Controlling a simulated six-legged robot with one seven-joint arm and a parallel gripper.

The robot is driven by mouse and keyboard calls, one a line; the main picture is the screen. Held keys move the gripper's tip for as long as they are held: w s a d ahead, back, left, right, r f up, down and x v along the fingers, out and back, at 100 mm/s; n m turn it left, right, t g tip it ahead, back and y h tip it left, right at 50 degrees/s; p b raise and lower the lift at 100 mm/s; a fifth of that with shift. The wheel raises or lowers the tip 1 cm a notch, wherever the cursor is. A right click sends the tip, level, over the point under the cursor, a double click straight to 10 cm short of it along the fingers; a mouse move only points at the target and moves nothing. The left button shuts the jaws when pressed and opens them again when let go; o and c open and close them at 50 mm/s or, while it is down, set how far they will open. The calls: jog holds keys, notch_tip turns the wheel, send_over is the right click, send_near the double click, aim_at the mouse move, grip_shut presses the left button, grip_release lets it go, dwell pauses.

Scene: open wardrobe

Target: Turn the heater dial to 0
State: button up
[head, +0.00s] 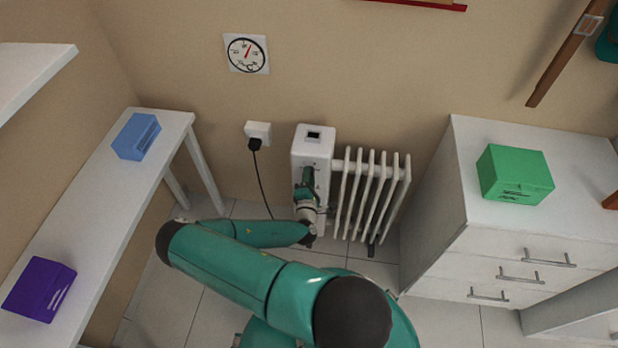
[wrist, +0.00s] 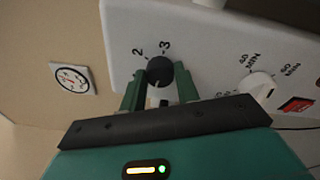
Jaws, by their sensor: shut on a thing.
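The heater (head: 314,147) is a white unit with a ribbed radiator, standing on the floor against the wall. In the wrist view its white panel (wrist: 205,40) carries a round black dial (wrist: 160,71) with the numbers 2 and 3 beside it. My gripper (wrist: 158,84) is shut on this dial, one green finger on each side. A small light mark shows on the dial's lower part, but I cannot tell its exact setting; 0 is not visible. In the head view my gripper (head: 308,178) is at the heater's front and the dial is hidden.
A white knob (wrist: 258,85) with minute marks and a red switch (wrist: 297,104) are on the same panel. A cord runs from the wall plug (head: 256,142). Radiator ribs (head: 375,180) and a drawer cabinet (head: 430,225) stand to the right, a white table (head: 95,220) to the left.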

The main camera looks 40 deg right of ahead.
jog(key=shift+n, duration=1.1)
jog(key=o, duration=1)
jog(key=shift+c, duration=0.2)
jog(key=v, duration=1.4)
jog(key=shift+r, duration=0.15)
jog(key=shift+w, duration=0.1)
